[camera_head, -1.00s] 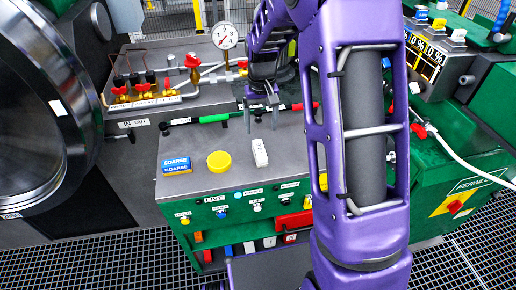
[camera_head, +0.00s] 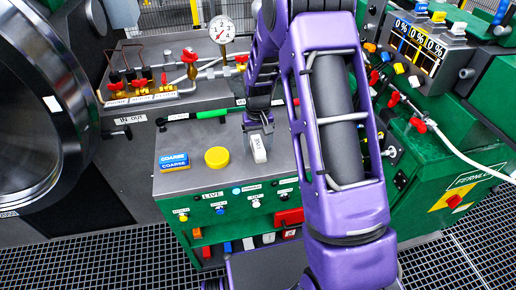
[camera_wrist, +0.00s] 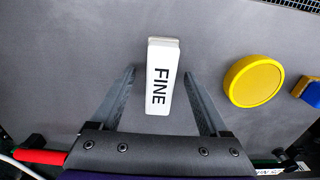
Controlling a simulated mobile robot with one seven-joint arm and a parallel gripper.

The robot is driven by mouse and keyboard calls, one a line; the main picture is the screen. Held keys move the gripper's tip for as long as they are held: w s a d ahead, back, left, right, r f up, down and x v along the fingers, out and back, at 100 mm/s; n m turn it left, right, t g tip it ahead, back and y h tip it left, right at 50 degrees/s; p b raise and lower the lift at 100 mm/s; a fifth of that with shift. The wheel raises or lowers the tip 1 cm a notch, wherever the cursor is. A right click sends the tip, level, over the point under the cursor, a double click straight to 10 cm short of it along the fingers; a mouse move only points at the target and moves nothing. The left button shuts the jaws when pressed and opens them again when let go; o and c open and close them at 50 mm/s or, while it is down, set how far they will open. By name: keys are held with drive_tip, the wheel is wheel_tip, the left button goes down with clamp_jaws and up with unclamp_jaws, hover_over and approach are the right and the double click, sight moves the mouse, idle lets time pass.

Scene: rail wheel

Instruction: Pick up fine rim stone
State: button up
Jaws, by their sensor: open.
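The fine rim stone (camera_wrist: 162,76) is a white block with "FINE" in black letters, lying on the grey cabinet top. In the head view the stone (camera_head: 258,148) sits right of the yellow disc, with my gripper (camera_head: 258,126) just above and behind it. In the wrist view my gripper (camera_wrist: 162,72) is open. Its two fingers stand on either side of the stone, with a gap on each side. The fingers' height above the top is hard to tell.
A yellow round disc (camera_head: 217,157) and a blue block marked "COARSE" (camera_head: 174,161) lie left of the stone. A green-and-red bar (camera_head: 213,114) runs along the back. A pressure gauge (camera_head: 222,30) and red valves stand behind. The cabinet top (camera_head: 200,182) is bare near its front edge.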

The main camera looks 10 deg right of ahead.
sight(258, 144)
clamp_jaws()
drive_tip(key=shift+r, duration=0.15)
idle(0.4)
wheel_tip(258, 144, up, 10)
drive_tip(key=shift+f+p, duration=0.1)
drive_tip(key=shift+p, duration=0.25)
